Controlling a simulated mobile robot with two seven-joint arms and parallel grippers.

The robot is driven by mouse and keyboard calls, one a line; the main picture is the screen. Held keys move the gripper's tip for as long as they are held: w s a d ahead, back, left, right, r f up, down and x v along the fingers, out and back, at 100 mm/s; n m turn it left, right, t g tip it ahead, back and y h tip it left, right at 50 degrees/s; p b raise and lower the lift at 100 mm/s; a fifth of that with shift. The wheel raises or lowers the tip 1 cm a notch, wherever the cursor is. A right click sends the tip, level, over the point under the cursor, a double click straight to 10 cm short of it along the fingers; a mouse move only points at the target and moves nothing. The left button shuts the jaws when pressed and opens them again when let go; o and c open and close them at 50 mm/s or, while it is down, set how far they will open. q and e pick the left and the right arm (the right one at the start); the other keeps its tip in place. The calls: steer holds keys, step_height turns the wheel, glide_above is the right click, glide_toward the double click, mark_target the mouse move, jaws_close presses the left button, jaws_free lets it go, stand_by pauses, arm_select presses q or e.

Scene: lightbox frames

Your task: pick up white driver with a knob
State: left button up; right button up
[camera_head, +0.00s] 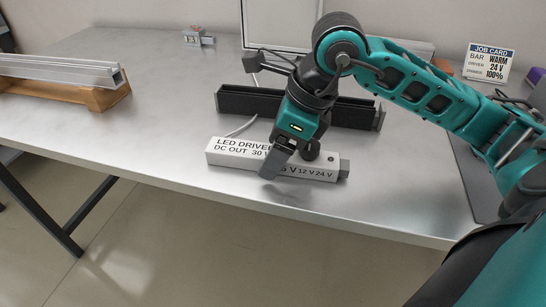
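The white driver (233,153) lies on the metal table near its front edge. It is a long bar printed "LED DRIVER DC OUT 30" and "12V 24V", with a grey block at its right end. My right gripper (285,163) reaches down over the middle of the driver. One grey finger is in front of the driver's front face and covers some of the print. The other finger is not clearly visible, so its grip cannot be told. A dark rounded part (310,151) shows just right of the finger; I cannot tell whether it is the knob. My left gripper is not in view.
A long black channel (350,112) lies behind the driver. An aluminium bar (60,69) rests on a wooden block (103,98) at left. The table's left middle is clear.

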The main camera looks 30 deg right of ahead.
steer(key=c, duration=1.3)
steer(key=shift+r, duration=0.1)
